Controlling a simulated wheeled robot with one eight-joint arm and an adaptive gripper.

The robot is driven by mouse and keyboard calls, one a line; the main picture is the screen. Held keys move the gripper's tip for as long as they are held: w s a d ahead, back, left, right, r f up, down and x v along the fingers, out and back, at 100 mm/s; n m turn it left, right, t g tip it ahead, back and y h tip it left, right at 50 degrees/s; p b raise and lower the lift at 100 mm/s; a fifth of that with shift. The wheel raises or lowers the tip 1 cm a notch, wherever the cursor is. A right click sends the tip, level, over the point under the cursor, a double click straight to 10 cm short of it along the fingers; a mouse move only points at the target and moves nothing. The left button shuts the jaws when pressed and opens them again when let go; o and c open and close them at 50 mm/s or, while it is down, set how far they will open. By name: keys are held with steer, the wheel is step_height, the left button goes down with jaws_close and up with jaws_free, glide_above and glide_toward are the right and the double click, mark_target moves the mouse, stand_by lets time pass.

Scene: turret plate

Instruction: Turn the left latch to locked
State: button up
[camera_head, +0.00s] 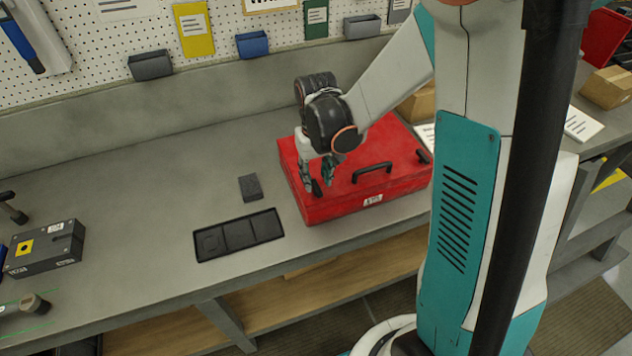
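A red toolbox (340,205) stands on the grey workbench with a black handle (372,168) on its lid. The left latch (316,188) is a small dark lever near the lid's front left, partly hidden by my gripper. The right latch (422,156) is a similar black lever near the lid's right end. My gripper (317,180) points down over the left latch, its two fingers apart on either side of it. No finger clearly touches the latch. The latch's exact angle is hard to tell.
A black three-part tray (238,236) and a dark block (250,188) lie left of the toolbox. A dark grey case (45,250) is at the far left. A pegboard with bins (252,44) is behind. The bench's left middle is clear.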

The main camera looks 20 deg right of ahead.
steer(key=shift+f, duration=1.4)
steer(key=shift+c, duration=0.3)
jaws_close()
